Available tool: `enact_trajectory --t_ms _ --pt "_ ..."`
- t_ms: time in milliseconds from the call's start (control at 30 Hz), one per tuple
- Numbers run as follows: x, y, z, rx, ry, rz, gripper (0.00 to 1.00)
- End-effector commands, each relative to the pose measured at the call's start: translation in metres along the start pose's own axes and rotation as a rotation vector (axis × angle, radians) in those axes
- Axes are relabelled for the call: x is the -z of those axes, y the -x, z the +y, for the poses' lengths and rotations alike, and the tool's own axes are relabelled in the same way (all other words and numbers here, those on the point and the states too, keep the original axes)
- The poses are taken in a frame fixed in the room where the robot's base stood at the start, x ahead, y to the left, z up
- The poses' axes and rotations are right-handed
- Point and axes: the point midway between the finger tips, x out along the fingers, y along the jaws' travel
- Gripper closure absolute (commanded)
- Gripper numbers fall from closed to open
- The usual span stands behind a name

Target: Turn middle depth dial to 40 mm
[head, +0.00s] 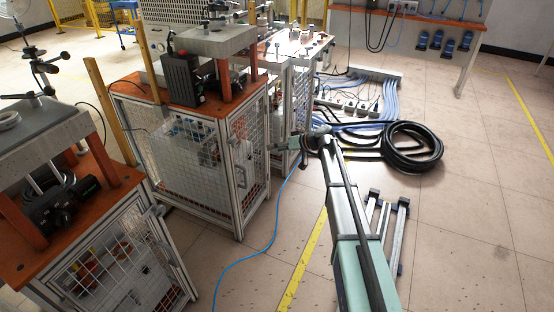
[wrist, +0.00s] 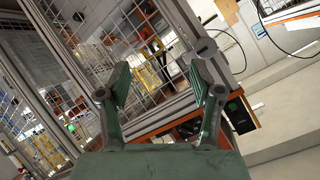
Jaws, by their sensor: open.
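My gripper (wrist: 158,78) is open and empty in the wrist view, with its two green-padded fingers spread apart. A mesh-sided cabinet frame fills the view beyond the fingers. In the head view, my arm reaches forward, and my gripper (head: 281,147) is small beside the right side of the middle cabinet (head: 238,160). That cabinet carries an orange top (head: 150,90), a black box unit (head: 185,80) and a grey raised block (head: 213,40). I cannot make out the middle depth dial or its reading in either view.
Another orange-topped station (head: 110,200) stands at left, and a further cabinet (head: 300,85) behind. A coiled black hose (head: 412,148), cables and a blue cord (head: 255,250) lie on the floor. Metal rails (head: 385,220) lie right of my arm. Floor at right is clear.

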Motion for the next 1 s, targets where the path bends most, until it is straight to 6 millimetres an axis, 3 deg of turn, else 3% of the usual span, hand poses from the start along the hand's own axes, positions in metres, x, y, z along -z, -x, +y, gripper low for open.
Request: enact_trajectory --t_ms 300,800,900,1000 --pt "-0.037 -0.002 0.005 -0.037 -0.067 -0.061 0.35" --pt "-0.043 -0.002 0.007 -0.046 -0.079 -0.071 0.35" --pt "-0.043 0.008 0.015 -0.055 -0.086 -0.063 0.35" --pt "-0.039 0.033 0.034 -0.08 -0.101 -0.041 0.35"
